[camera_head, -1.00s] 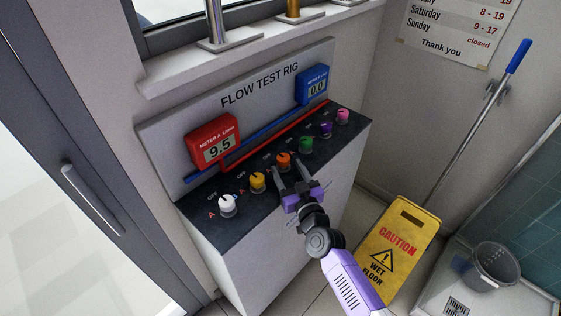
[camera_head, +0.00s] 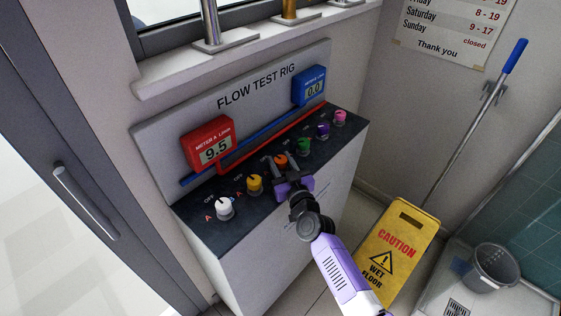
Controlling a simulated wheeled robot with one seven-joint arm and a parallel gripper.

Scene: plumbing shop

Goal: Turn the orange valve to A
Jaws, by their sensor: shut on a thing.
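The orange valve (camera_head: 281,160) is a round knob on the dark top of the flow test rig (camera_head: 228,235), between the yellow knob and the green knob. My gripper (camera_head: 280,165) reaches over the rig's front edge, its two fingers on either side of the orange valve, shut on it. The fingers and the purple gripper body hide the valve's lower part and its nearby markings, so I cannot tell where its pointer stands. The red meter A (camera_head: 208,144) reads 9.5. The blue meter (camera_head: 309,86) reads 0.0.
White (camera_head: 225,208) and yellow (camera_head: 255,184) knobs sit left of the orange valve. A yellow wet-floor sign (camera_head: 390,252) and a grey bucket (camera_head: 490,268) stand on the right.

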